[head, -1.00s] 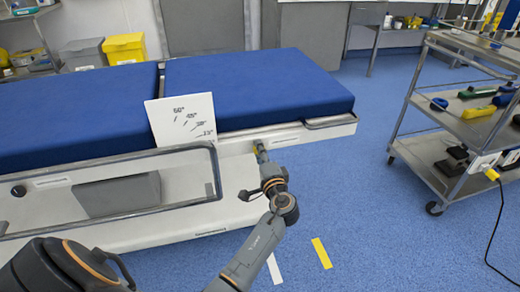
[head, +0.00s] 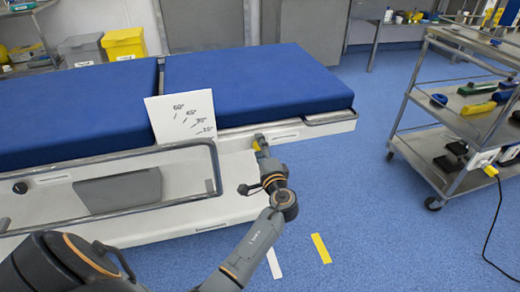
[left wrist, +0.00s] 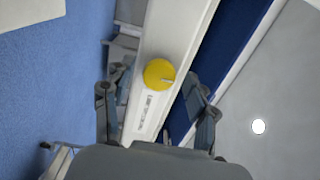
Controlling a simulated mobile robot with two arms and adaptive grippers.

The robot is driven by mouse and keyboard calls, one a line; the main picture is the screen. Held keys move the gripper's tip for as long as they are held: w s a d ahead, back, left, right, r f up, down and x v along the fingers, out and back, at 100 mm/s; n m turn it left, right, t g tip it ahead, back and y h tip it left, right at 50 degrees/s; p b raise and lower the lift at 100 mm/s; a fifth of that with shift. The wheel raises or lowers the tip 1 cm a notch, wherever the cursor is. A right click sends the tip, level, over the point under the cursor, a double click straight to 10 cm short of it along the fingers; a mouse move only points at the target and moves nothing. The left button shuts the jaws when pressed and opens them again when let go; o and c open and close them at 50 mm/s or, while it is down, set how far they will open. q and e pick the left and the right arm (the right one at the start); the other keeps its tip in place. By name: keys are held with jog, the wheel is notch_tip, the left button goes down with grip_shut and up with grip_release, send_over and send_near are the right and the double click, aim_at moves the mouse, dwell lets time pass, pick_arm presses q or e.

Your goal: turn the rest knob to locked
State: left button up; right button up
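The rest knob (left wrist: 159,74) is a round yellow knob on the white side rail of the operating table. In the left wrist view it has a pale pointer mark toward its right, and small lettering on the rail below it is too blurred to read. In the head view the knob (head: 256,145) is partly hidden by my left gripper (head: 263,150). In the left wrist view my left gripper (left wrist: 158,82) is open, its fingers spread to either side of the knob with visible gaps. I cannot tell how far the tips are from the rail. My right gripper is not in view.
A white angle card (head: 181,120) stands at the table's near edge. A metal side rail (head: 215,170) lies left of the knob. The blue table pad (head: 255,85) is above it. A steel cart (head: 440,165) stands right, with clear floor between.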

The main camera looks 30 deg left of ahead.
pick_arm(q)
jog(key=v, duration=1.2)
jog(key=shift+f, duration=0.1)
